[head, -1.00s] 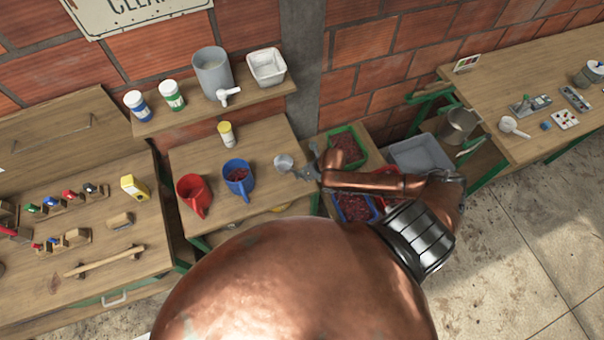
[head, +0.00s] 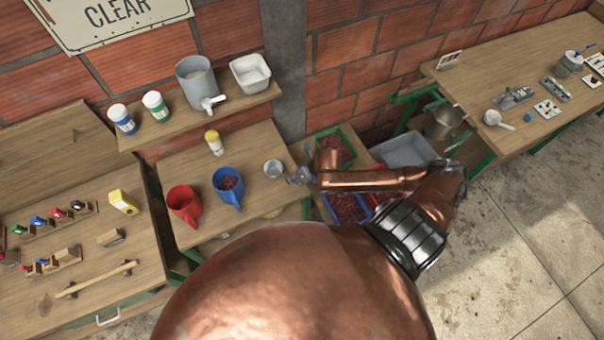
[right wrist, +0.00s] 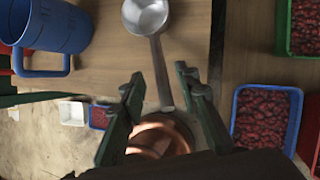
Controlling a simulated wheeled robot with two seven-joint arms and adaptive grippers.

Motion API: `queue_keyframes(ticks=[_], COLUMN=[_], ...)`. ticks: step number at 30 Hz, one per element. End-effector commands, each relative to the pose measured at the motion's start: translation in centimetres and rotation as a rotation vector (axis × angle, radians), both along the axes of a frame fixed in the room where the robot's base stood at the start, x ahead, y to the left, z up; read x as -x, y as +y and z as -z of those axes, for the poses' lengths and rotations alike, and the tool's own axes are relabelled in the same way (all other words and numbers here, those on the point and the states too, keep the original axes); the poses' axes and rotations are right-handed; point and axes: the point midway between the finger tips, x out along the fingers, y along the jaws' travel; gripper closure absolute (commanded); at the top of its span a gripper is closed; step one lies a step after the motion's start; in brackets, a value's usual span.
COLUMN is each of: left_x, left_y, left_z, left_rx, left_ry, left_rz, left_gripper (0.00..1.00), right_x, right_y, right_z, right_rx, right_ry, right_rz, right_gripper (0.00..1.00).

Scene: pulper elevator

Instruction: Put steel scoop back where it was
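The steel scoop (head: 273,169) lies at the right end of the small middle table, its round bowl over the wood and its handle pointing right towards my right gripper (head: 301,176). In the right wrist view the scoop (right wrist: 146,15) is at the top, with its handle running down to the gap between the fingers. My right gripper (right wrist: 162,95) is open, one finger on each side of the handle's end, with visible gaps beside it. Whether the scoop's handle touches anything below cannot be told. My left gripper is not in view.
A blue jug (head: 228,187) with red contents, a red jug (head: 184,205) and a yellow-capped bottle (head: 214,143) share the middle table (head: 168,154). Right of it are a green crate (head: 319,136) and a blue crate (head: 333,221) of red cherries, and a grey tub (head: 404,150).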

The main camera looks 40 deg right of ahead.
Motion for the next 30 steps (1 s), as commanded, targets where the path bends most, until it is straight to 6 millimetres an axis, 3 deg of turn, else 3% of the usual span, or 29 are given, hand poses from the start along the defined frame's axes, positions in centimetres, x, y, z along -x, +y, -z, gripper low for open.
queue_keyframes(ticks=[6, 12, 18, 30], left_x=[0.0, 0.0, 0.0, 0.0], left_y=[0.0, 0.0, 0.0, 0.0], left_z=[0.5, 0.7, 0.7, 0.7], left_rx=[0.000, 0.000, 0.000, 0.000], left_ry=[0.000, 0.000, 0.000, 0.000], left_rz=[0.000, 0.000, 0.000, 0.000], left_gripper=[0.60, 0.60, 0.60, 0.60], right_x=[2.0, 3.3, 3.8, 3.8], right_y=[-1.1, -1.5, -1.6, -1.6], right_z=[-3.9, -6.4, -7.4, -7.4], right_rx=[0.005, 0.004, 0.001, 0.001], right_ry=[-0.001, 0.001, 0.001, 0.001], right_rz=[-0.002, -0.001, 0.000, 0.001], right_gripper=[0.70, 0.70, 0.70, 0.70])
